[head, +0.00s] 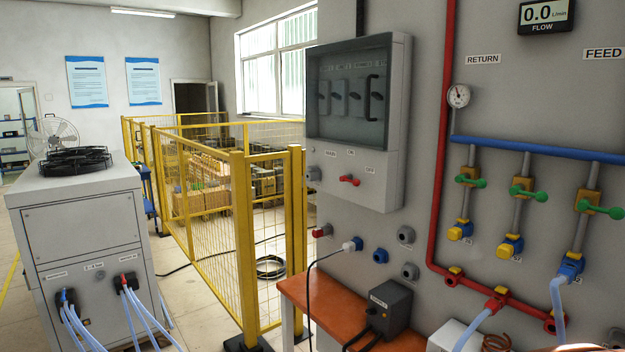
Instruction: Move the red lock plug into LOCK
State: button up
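Two small red parts show on the right-hand wall, and I cannot tell which is the lock plug. One is a red handle-like piece (349,180) on the lower front of the grey electrical cabinet (395,130). The other is a red piece (322,231) at a fitting on the wall below the cabinet. The small labels by the cabinet's lower front are too small to read surely, and I cannot make out a LOCK mark. A grey round fitting (313,173) sits on the cabinet's left edge. My gripper is not in view.
A white plug (352,245) with a black cable sits beside a blue socket (381,256). An orange bench (325,300) carries a dark box (390,305). Red and blue pipes with green valves fill the right. A yellow fence (243,240) and grey cabinet (85,235) stand left.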

aim_at(318, 232)
jog(key=u, duration=1.05)
jog(key=i, duration=1.7)
jog(key=u, duration=0.4)
jog(key=i, duration=2.55)
